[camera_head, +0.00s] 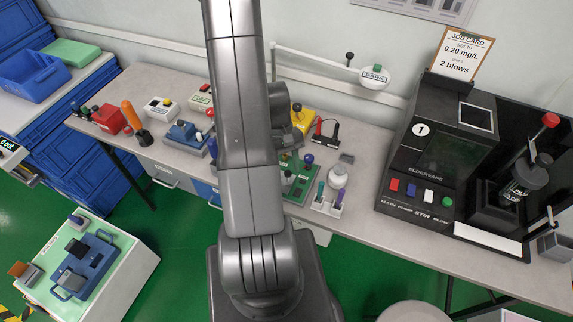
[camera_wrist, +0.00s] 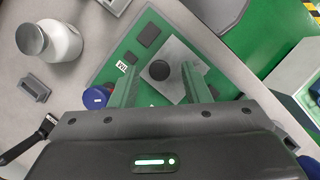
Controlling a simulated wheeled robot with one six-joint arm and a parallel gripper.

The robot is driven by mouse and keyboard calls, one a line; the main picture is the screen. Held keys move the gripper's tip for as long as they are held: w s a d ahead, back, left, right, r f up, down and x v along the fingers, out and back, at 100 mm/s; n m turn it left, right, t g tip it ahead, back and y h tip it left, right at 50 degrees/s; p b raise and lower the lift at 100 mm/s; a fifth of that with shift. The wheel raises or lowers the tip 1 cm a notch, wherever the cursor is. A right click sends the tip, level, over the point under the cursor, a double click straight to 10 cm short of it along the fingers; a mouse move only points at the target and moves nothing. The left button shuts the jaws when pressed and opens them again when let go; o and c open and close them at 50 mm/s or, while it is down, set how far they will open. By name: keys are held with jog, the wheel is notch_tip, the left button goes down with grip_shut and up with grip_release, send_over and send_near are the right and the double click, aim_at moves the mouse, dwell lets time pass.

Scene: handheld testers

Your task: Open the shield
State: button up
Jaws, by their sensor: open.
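No part is plainly marked as the shield, and I cannot tell which part it is. In the wrist view a green board (camera_wrist: 118,57) lies below my gripper (camera_wrist: 160,72). On the board a grey plate (camera_wrist: 183,52) carries a round black knob (camera_wrist: 159,70). My gripper is open, with one finger on each side of the black knob as seen from above; I cannot tell the height gap. A blue knob (camera_wrist: 96,97) sits by the left finger. In the head view the green board (camera_head: 302,187) is partly hidden by my arm.
A white bottle with a grey cap (camera_wrist: 62,42) stands left of the board. The bench (camera_head: 360,165) also holds a black tester (camera_head: 440,150) on the right and several small devices, including a red box (camera_head: 110,118). A lamp arm (camera_head: 320,55) spans behind.

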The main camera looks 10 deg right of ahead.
grip_shut()
jog(key=shift+w+r, duration=0.1)
